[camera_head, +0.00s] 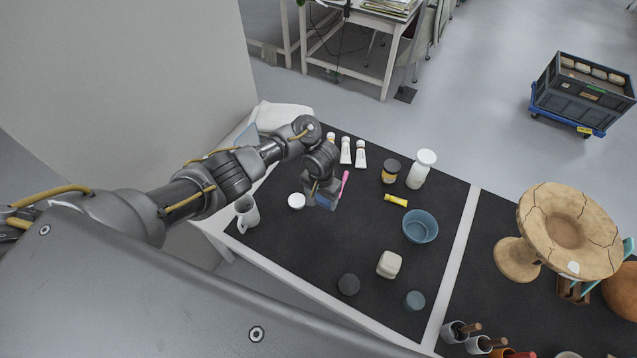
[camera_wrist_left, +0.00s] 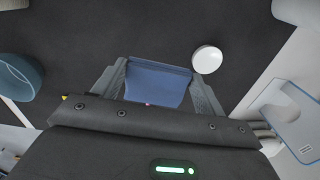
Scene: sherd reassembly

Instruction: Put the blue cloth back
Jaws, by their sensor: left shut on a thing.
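My left gripper (camera_head: 322,204) is over the left part of the dark mat, with its jaws pointing down. It is shut on the blue cloth (camera_wrist_left: 158,86), which shows as a folded blue piece between the two fingers in the left wrist view. In the head view only a little of the blue cloth (camera_head: 326,203) shows below the gripper. It looks held above the mat, but the exact height is hard to tell. My right gripper is not in view.
A white round lid (camera_head: 297,201) and a white mug (camera_head: 247,213) stand left of the gripper. A pink tool (camera_head: 345,180) and white tubes (camera_head: 345,151) lie behind. A blue bowl (camera_head: 420,227) and cream block (camera_head: 389,264) are right. Bare mat (camera_head: 315,245) lies in front.

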